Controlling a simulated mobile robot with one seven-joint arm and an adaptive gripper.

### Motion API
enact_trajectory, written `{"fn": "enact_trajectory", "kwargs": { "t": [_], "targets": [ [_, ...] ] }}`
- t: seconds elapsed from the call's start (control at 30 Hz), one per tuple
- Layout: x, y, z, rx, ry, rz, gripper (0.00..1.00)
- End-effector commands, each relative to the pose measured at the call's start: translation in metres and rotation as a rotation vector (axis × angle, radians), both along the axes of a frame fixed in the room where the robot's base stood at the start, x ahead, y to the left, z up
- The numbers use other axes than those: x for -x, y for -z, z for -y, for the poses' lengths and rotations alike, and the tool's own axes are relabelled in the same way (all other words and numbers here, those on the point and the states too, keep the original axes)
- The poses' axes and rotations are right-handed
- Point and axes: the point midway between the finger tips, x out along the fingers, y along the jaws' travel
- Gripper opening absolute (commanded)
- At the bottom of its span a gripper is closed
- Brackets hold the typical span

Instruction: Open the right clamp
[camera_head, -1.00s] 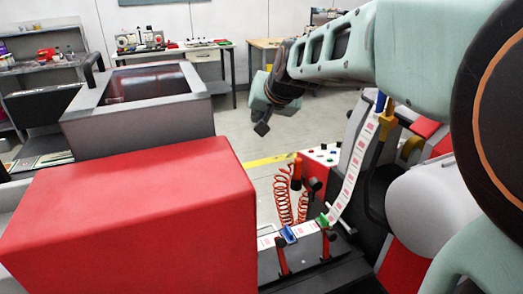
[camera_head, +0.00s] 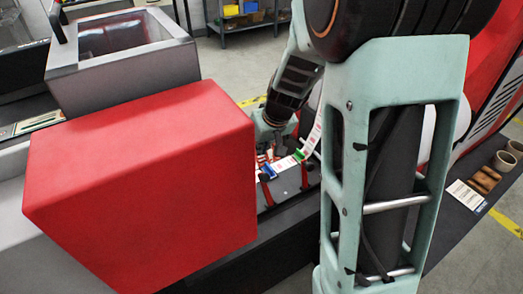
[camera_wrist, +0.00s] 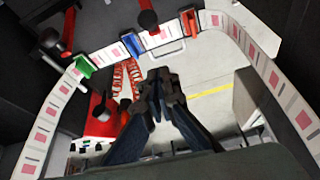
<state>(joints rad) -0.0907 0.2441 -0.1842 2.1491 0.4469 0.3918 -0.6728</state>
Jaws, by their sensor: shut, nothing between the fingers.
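The right clamp, a red-handled lever on a dark base, stands at the label strip by the green tab in the head view (camera_head: 303,173). In the wrist view, which looks from the far side, it appears at upper left (camera_wrist: 68,28). The left clamp (camera_head: 265,190) is by the blue tab and shows at the top of the wrist view (camera_wrist: 147,20). My gripper (camera_wrist: 160,88) is shut and empty, apart from both clamps. In the head view it hangs just behind the strip, its tips partly hidden. Whether the right clamp is open or shut is unclear.
The label strip (camera_wrist: 45,132) runs past the green tab (camera_wrist: 85,66), blue tab (camera_wrist: 132,44) and orange piece (camera_wrist: 190,22). A black knob (camera_wrist: 103,110) and a red coiled hose (camera_wrist: 125,80) are close to my gripper. A large red box (camera_head: 150,180) stands left.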

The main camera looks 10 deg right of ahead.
Motion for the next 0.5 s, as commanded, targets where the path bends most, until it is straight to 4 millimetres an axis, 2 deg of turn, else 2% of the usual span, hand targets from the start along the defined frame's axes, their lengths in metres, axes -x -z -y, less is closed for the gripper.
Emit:
{"fn": "enact_trajectory", "kwargs": {
  "t": [0.1, 0.43, 0.5],
  "targets": [
    [-0.008, 0.023, -0.002, -0.001, 0.001, -0.004, 0.0],
    [-0.031, 0.078, -0.007, -0.001, 0.002, -0.004, 0.0],
    [-0.017, 0.073, -0.003, -0.001, 0.005, 0.001, 0.0]
  ]
}}
